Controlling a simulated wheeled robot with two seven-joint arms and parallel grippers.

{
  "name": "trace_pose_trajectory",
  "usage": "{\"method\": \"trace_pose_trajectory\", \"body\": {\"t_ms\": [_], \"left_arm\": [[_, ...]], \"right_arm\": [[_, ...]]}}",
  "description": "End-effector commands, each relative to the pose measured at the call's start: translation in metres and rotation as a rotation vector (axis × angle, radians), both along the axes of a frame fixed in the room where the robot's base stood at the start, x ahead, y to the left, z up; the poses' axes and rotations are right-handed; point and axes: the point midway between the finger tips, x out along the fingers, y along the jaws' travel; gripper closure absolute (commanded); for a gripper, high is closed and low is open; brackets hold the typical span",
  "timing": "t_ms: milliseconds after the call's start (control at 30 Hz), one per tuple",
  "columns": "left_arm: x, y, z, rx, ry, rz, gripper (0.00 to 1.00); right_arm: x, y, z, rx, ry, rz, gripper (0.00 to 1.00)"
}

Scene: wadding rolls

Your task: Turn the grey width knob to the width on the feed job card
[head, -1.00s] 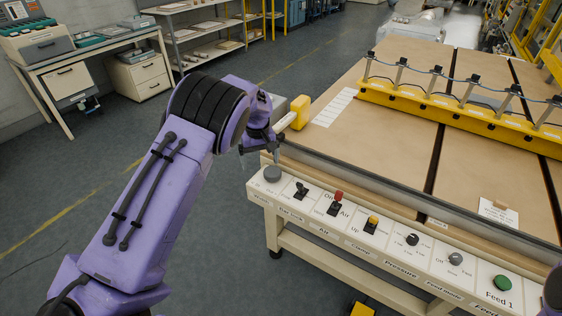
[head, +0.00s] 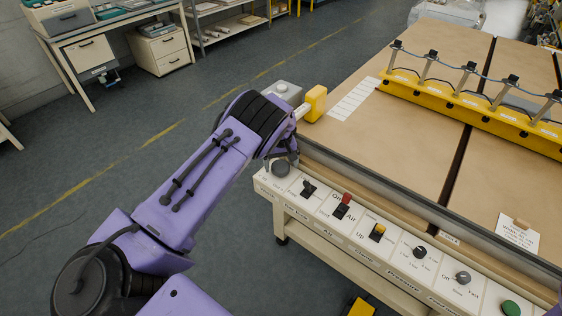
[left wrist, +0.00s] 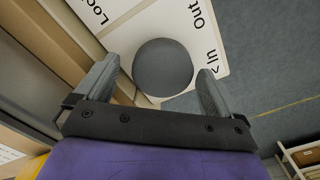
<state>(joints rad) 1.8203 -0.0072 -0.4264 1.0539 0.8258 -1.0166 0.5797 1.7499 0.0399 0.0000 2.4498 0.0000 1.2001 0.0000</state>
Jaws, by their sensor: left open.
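The grey round knob (head: 280,169) sits at the far left end of the white control panel (head: 331,219). In the left wrist view the knob (left wrist: 163,67) lies between the fingers, beside the printed words "Out" and "In". My left gripper (left wrist: 158,74) is open, one finger on each side of the knob; I cannot tell whether either touches it. In the head view my left gripper (head: 279,157) is over the knob and partly hidden by its own wrist. A white card (head: 518,232) lies on the brown table at the right; its text is too small to read. My right gripper is not in view.
Right of the knob are a black switch (head: 308,188), a red-topped switch (head: 343,205), a yellow-topped switch (head: 377,233), dark dials (head: 419,252) and a green button (head: 511,308). A yellow block (head: 315,103) stands behind my wrist.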

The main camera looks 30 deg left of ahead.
Motion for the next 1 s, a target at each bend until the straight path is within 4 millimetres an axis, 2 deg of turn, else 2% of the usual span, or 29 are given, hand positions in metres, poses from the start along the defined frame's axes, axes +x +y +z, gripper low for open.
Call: {"method": "trace_pose_trajectory", "body": {"t_ms": [267,433,467,767,1000], "left_arm": [[-0.0007,0.0011,-0.0036,-0.001,-0.001,0.003,0.03],[-0.0007,0.001,-0.0034,-0.001,-0.001,0.003,0.55],[-0.0007,0.001,-0.0034,-0.001,-0.001,0.003,0.59],[-0.0006,0.0008,-0.0038,-0.001,-0.001,-0.025,0.59],[-0.0004,0.0009,-0.0048,-0.002,-0.002,-0.148,0.59]], "right_arm": [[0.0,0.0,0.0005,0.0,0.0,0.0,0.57],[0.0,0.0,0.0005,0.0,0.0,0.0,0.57],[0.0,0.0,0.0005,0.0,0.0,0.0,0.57],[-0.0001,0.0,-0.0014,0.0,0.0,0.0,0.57],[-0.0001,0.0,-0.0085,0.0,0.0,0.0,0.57]]}}
